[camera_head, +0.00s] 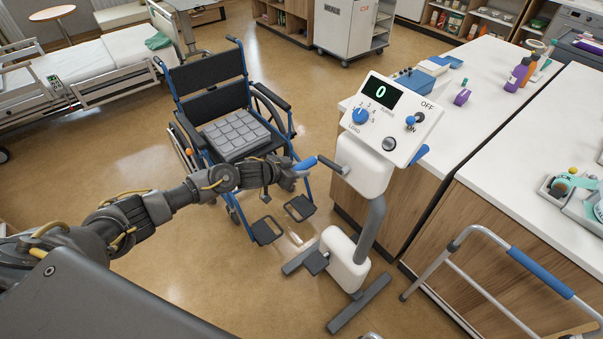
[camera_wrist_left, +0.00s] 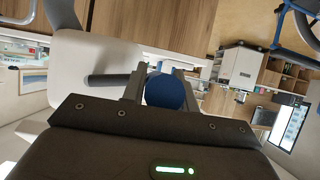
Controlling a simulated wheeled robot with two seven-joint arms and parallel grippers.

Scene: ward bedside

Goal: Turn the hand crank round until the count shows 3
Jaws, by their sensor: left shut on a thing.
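A white pedal-exerciser machine (camera_head: 364,170) stands on the floor in the middle of the head view. Its panel (camera_head: 405,103) has a dark display (camera_head: 381,92) that reads 0, a blue load dial and an ON/OFF switch. The hand crank (camera_head: 331,164) comes out of the near left side of the machine, with a blue handle (camera_head: 305,163) at its end. My left gripper (camera_head: 296,171) is at that handle. In the left wrist view the round blue handle end (camera_wrist_left: 165,92) sits between the two fingers (camera_wrist_left: 158,82), which are shut on it. My right gripper is in no view.
A blue-framed wheelchair (camera_head: 233,138) stands just behind my left arm, left of the machine. A white counter (camera_head: 452,110) with bottles runs close on the right. A walker frame (camera_head: 510,262) stands at the lower right. A bed (camera_head: 95,70) is at the far left.

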